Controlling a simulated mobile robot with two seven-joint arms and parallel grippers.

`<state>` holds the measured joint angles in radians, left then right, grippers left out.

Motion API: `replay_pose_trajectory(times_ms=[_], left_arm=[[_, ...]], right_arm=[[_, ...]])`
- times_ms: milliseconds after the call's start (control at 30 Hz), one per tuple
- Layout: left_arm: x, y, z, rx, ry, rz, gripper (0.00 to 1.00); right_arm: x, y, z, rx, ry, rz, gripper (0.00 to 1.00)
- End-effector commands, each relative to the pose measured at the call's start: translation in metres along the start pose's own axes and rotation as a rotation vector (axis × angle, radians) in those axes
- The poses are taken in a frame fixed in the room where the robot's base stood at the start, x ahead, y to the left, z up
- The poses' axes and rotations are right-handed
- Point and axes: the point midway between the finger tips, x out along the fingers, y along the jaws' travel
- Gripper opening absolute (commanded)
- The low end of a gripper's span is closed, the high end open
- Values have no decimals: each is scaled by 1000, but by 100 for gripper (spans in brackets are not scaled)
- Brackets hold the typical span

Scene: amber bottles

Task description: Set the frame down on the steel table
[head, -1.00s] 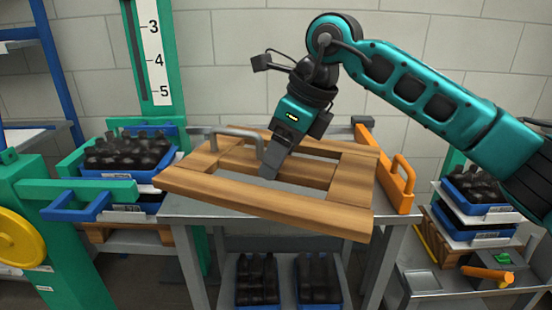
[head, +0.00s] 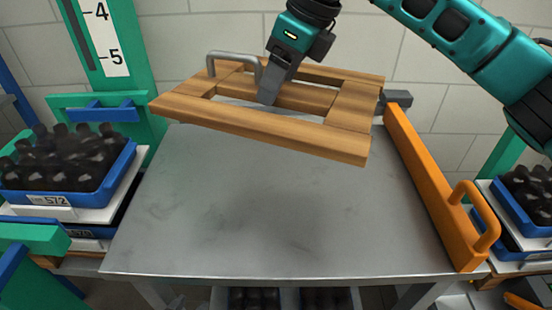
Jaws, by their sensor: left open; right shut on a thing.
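A wooden frame (head: 270,127) with crossbars and a grey metal handle (head: 232,54) hangs over the back part of the steel table (head: 250,215), slightly tilted, its right front corner lower in the picture. My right gripper (head: 268,97) comes down from above and is shut on the frame near the handle's right end; its fingertips partly hide the exact grip. The frame looks clear of the tabletop, though the size of the gap is hard to tell. My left gripper is not in view.
An orange bar with a loop handle (head: 432,185) runs along the table's right edge. Blue crates of dark bottles stand left (head: 95,200) and right (head: 508,222) of the table. A green post with a scale (head: 125,70) rises at back left. The tabletop's front and middle are bare.

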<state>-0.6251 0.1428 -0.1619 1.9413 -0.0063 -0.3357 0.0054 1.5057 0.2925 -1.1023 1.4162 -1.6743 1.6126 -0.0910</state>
Motion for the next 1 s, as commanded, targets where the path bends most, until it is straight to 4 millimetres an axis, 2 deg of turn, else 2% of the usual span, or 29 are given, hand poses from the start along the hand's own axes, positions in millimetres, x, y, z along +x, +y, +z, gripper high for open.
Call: replay_pose_trajectory(times_ms=[167,700,1000], left_arm=[[0,0,0,0,-1,0,43],[-2,1,0,-1,-4,1,43],[-2,1,-1,-1,-4,2,43]], right_arm=[[8,0,-3,0,-2,2,13],[127,0,-53,1,-1,2,13],[150,0,-62,0,-2,0,13]])
